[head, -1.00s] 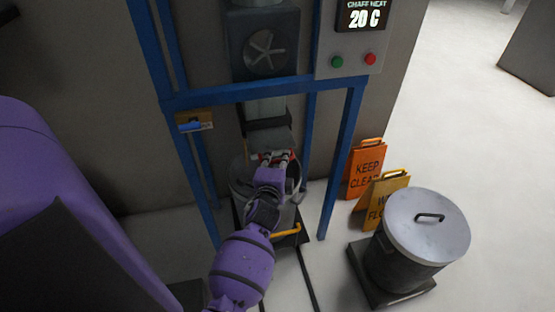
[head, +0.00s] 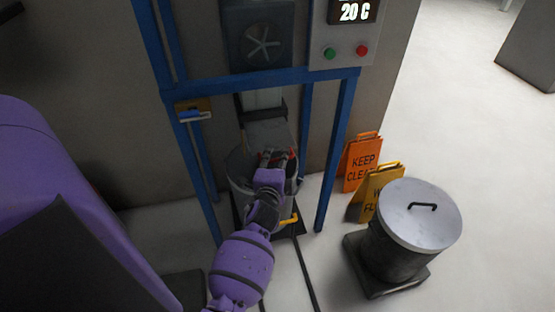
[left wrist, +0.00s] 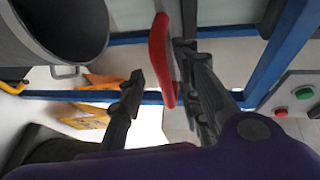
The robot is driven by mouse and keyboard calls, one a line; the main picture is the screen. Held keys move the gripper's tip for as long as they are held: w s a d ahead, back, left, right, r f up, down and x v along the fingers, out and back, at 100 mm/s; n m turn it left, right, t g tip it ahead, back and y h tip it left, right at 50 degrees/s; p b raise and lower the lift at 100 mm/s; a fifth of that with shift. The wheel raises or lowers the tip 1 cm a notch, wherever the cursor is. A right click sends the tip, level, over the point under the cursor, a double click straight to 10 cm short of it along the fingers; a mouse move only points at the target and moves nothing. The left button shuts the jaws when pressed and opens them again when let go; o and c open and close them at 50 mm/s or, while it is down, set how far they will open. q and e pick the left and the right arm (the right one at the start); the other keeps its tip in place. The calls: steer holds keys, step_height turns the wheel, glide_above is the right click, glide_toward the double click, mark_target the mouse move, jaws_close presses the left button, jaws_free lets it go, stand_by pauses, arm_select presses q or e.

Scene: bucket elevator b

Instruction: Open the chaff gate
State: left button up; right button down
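The grey chute with its flat plate (head: 268,133) stands inside the blue frame, above an open grey bin (head: 240,168). I take the plate to be the chaff gate. A red handle (left wrist: 160,58) shows in the left wrist view, and bits of red show by the plate's lower edge in the head view. My left gripper (head: 275,157) is at that edge, over the bin. In the left wrist view its fingers (left wrist: 164,78) are apart, with the red handle between them, closer to the right finger. Contact is unclear. My right gripper is not in view.
Blue posts (head: 335,150) flank the chute. A control box (head: 345,38) reads 20 C, with green and red buttons. Orange (head: 361,165) and yellow (head: 378,190) signs and a lidded bin (head: 420,215) stand at right. A yellow bar (head: 289,220) lies low by the open bin.

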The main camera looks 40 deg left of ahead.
arm_select(q)
steer(key=shift+r, duration=0.15)
steer(key=v, duration=0.7)
steer(key=shift+s, duration=0.2)
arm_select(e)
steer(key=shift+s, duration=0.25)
